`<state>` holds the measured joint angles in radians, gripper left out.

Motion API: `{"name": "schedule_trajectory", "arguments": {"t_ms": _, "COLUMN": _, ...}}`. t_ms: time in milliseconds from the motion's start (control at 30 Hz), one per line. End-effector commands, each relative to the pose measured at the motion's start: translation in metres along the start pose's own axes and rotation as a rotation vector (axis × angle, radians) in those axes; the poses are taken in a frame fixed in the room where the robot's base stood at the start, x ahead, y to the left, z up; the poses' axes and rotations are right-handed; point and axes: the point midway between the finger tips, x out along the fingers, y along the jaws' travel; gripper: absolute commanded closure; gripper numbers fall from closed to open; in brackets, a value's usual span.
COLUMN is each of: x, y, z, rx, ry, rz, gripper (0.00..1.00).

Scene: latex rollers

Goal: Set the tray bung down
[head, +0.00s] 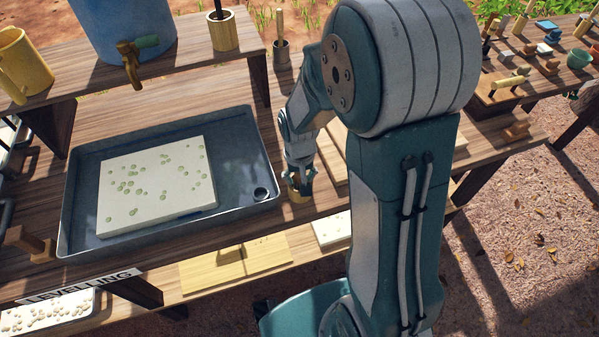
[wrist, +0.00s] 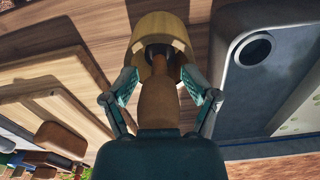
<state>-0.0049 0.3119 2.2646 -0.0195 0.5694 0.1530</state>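The tray bung (wrist: 157,105) has a brown wooden handle that points toward my wrist camera. Its far end goes into a tan wooden cup (wrist: 160,30), where it is dark and hard to see. My gripper (wrist: 160,72) has one teal finger on each side of the handle. The fingers look open, with a small gap on both sides. The tray's round drain hole (head: 260,193) is uncovered.
A pale speckled slab (head: 150,190) lies in the tray. A blue vessel with a tap (head: 125,30) stands on the shelf behind. Wooden boards (wrist: 50,100) lie close on the other side of my gripper. A label reading LEVELLING (head: 80,288) is on the front edge.

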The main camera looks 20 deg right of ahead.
Motion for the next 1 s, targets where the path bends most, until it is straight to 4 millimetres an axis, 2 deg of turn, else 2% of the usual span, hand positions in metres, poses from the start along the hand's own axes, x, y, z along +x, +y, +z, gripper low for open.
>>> {"name": "schedule_trajectory", "arguments": {"t_ms": 167, "x": -0.021, "y": 0.0, "z": -0.001, "rx": 0.0, "ry": 0.006, "rz": -0.001, "gripper": 0.29}}
{"name": "schedule_trajectory", "arguments": {"t_ms": 600, "x": -0.11, "y": 0.0, "z": -0.001, "rx": 0.0, "ry": 0.006, "rz": -0.001, "gripper": 0.29}}
{"name": "schedule_trajectory", "arguments": {"t_ms": 867, "x": -0.134, "y": 0.0, "z": 0.001, "rx": -0.001, "ry": 0.007, "rz": -0.001, "gripper": 0.29}}
{"name": "schedule_trajectory", "arguments": {"t_ms": 1000, "x": -0.155, "y": 0.003, "z": 0.015, "rx": -0.014, "ry": 0.064, "rz": -0.01, "gripper": 0.29}}
